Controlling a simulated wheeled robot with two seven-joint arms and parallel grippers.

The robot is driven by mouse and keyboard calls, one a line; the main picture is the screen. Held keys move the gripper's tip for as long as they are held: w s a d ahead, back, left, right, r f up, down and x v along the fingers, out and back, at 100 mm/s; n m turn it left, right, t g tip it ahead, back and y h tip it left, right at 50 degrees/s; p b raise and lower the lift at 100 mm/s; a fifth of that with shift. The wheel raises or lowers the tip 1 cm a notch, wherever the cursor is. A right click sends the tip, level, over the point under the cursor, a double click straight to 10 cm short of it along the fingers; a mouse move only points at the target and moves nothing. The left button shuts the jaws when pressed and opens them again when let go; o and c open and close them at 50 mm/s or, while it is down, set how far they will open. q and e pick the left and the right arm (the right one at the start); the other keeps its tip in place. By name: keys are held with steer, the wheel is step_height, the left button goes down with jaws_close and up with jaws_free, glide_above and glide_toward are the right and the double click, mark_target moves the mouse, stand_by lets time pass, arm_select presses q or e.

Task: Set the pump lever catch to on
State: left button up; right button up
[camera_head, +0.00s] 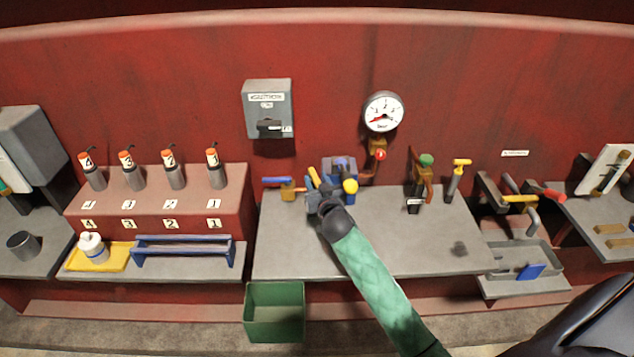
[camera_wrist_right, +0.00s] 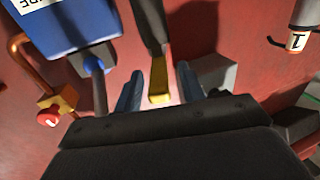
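The blue pump (camera_head: 340,165) stands against the red wall at the back of the middle bench. Its blue body (camera_wrist_right: 65,25) with a white label also shows in the right wrist view. A yellow bar (camera_head: 314,178) and a yellow knob (camera_head: 350,186) show beside it. My right gripper (camera_head: 318,196) is in front of the pump and hides part of it. In the right wrist view its two fingers (camera_wrist_right: 158,90) are apart, with the yellow tip (camera_wrist_right: 158,78) of a dark bar between them and gaps on both sides. I cannot tell which part is the catch or its setting. My left gripper is out of view.
A blue-handled valve (camera_head: 287,188) is just left of the pump. A gauge (camera_head: 383,111) and a red-tagged pipe are right of it. Green and yellow handled fittings (camera_head: 425,175) stand farther right. The bench front (camera_head: 290,250) is clear; a green bin (camera_head: 274,312) is below.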

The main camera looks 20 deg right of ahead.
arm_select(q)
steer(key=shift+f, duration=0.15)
arm_select(e)
steer(key=shift+s, duration=0.1)
steer(key=shift+s+f+b, duration=0.15)
steer(key=shift+s+b, duration=0.1)
steer(key=shift+b, duration=0.05)
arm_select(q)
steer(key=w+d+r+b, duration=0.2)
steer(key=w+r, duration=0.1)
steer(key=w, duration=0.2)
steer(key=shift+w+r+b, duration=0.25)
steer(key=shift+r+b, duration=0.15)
arm_select(e)
steer(key=s+a, duration=0.1)
steer(key=s, duration=0.6)
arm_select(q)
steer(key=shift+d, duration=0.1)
arm_select(e)
steer(key=shift+a, duration=0.1)
